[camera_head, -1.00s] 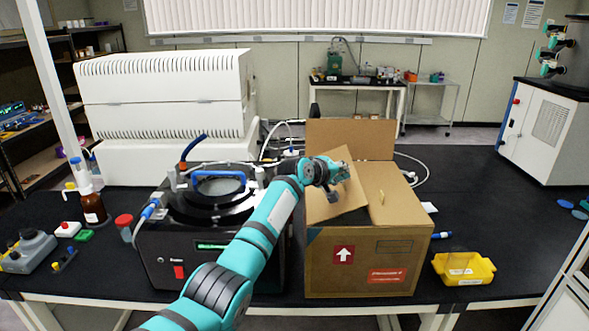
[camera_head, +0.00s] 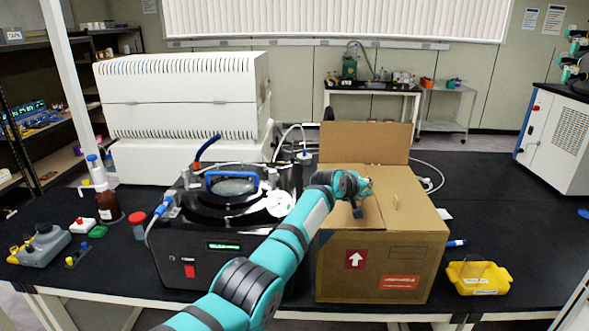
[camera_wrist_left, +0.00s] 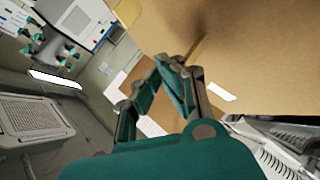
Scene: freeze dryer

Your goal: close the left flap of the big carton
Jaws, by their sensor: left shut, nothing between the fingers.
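The big brown carton (camera_head: 385,265) stands on the black bench, right of centre. Its left flap (camera_head: 340,220) now looks about flat across the top, partly covered by my arm. The right flap (camera_head: 408,212) lies flat beside it, and the back flap (camera_head: 366,142) stands upright. My left gripper (camera_head: 358,212) is shut and empty, with its fingertips down at the left flap near the middle seam; I cannot tell whether they touch. In the left wrist view the shut fingers (camera_wrist_left: 172,65) are close to a broad cardboard surface (camera_wrist_left: 250,45). My right gripper is not in view.
A black device (camera_head: 220,250) with a round lid stands close left of the carton, under my arm. A yellow tray (camera_head: 480,278) is to the right on the bench. A white machine (camera_head: 180,110) stands behind. The bench right of the carton is mostly clear.

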